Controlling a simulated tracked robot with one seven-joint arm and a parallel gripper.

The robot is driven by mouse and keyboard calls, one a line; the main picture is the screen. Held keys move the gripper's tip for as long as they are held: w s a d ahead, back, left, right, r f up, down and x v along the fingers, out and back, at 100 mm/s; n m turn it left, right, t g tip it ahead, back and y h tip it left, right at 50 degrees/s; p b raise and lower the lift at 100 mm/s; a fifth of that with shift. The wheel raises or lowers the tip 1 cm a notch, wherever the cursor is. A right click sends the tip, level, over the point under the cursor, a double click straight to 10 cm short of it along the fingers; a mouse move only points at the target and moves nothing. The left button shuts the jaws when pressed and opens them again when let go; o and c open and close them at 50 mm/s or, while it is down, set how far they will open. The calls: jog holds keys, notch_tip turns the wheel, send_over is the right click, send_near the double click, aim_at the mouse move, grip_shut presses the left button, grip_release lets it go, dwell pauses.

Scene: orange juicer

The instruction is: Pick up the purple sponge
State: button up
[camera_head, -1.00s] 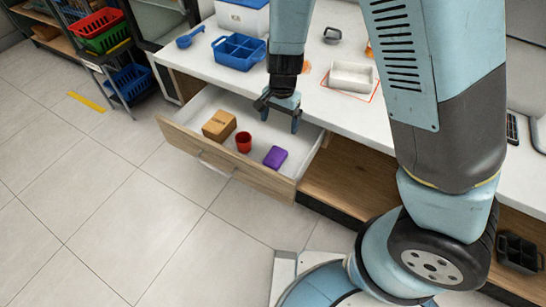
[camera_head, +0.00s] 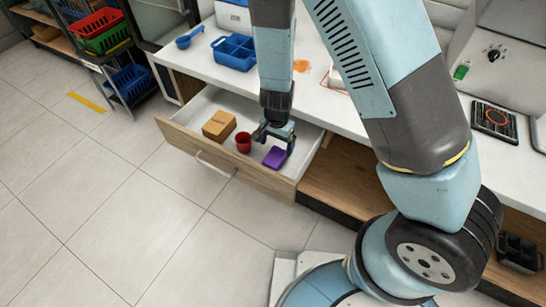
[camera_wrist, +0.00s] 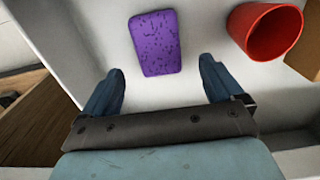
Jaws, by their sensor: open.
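The purple sponge (camera_head: 275,157) lies flat on the floor of the open white-lined drawer (camera_head: 278,189), towards its right end. In the wrist view the sponge (camera_wrist: 156,43) is just beyond my fingertips, roughly between their lines and nearer the left finger's side. My gripper (camera_head: 273,145) is open and empty, pointing down into the drawer. In the wrist view my gripper (camera_wrist: 162,77) has its two blue fingers spread apart, with bare drawer floor between them. The fingers do not touch the sponge there.
A red cup (camera_head: 243,142) stands in the drawer close left of my gripper, and a brown box (camera_head: 219,126) is left of it. The drawer walls surround them. The white counter above holds a blue divided tray (camera_head: 235,52) and a blue scoop (camera_head: 189,37).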

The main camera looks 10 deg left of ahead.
aim_at(276, 153)
jog(key=shift+f, duration=2.45)
jog(key=shift+c, duration=0.2)
jog(key=c, duration=1.1)
notch_tip(276, 153, up, 10)
jog(key=shift+r, duration=0.1)
